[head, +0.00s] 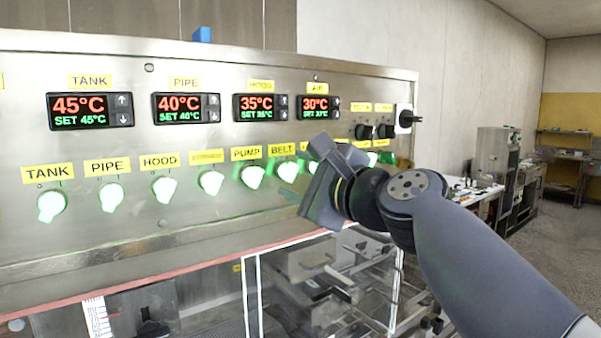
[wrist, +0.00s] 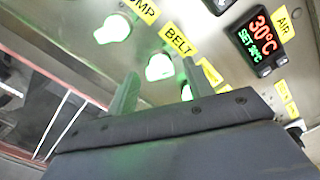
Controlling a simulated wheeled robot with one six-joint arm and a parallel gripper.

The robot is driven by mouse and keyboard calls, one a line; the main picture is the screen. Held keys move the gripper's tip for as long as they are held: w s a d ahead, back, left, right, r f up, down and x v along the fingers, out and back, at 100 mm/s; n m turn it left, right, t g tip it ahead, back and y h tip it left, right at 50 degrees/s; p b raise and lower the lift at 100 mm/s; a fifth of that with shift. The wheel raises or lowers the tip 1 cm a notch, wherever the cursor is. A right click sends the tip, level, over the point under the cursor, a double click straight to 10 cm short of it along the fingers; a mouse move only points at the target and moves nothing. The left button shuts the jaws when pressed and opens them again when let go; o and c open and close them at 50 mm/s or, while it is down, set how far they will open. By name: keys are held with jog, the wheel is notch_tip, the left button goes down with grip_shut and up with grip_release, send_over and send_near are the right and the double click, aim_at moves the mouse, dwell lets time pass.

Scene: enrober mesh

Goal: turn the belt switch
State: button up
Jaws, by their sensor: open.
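The belt switch (head: 288,170) is a glowing green-white knob under the yellow BELT label (head: 283,148) on the steel control panel. In the wrist view the belt switch (wrist: 159,67) shows just beyond my gripper, below its BELT label (wrist: 178,39). My gripper (head: 312,178) is just right of the belt switch in the head view, in front of the panel. In the wrist view its two fingers (wrist: 160,85) point at the panel, apart, with the knob beyond the gap between them. Nothing is seen between the fingers. Whether a finger touches the knob cannot be told.
The pump switch (head: 252,176) glows left of the belt switch, and another lit knob (wrist: 187,92) sits close on its right, partly behind a finger. Temperature displays (head: 261,107) line the upper panel. A clear-walled machine (head: 320,280) stands below.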

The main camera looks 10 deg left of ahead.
jog(key=shift+c, duration=0.2)
jog(key=c, duration=1)
jog(key=shift+o, duration=0.2)
jog(key=shift+f+n, duration=0.1)
jog(key=shift+n, duration=0.2)
jog(key=shift+n+b, duration=0.9)
jog(key=shift+b, duration=0.05)
jog(key=n+b, duration=0.2)
jog(key=n, duration=0.1)
jog(key=shift+f+n, duration=0.1)
jog(key=shift+n, duration=0.2)
jog(key=n+b, duration=0.3)
jog(key=n, duration=0.3)
jog(key=shift+b, duration=0.35)
jog(key=shift+r, duration=0.2)
